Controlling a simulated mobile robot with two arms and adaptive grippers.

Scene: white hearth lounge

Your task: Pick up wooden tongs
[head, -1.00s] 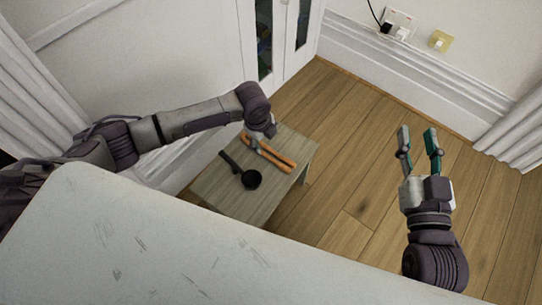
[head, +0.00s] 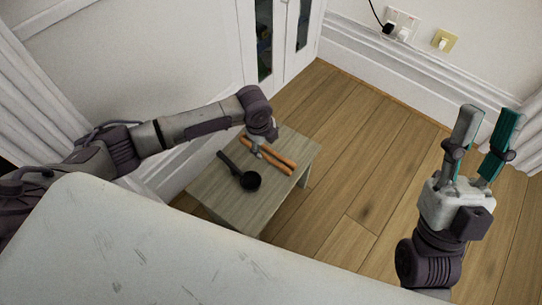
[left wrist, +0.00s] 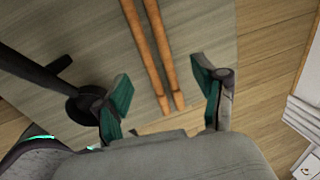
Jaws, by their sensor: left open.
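The wooden tongs (head: 281,157) are two orange-brown arms lying on a small grey wooden table (head: 232,205). They also show in the left wrist view (left wrist: 143,50), running from the top edge down between my fingers. My left gripper (head: 257,151) is over the tongs, and its wrist partly hides them in the head view. In the left wrist view my left gripper (left wrist: 162,80) is open, with one finger on each side of the tongs. I cannot tell its exact height above them. My right gripper (head: 492,111) is open and empty, away to the right over the floor.
A black long-handled pan or ladle (head: 251,181) lies beside the tongs; in the left wrist view it (left wrist: 85,103) is close to my left finger. A white surface (head: 150,250) fills the front. Wooden floor (head: 370,150) is clear right of the table.

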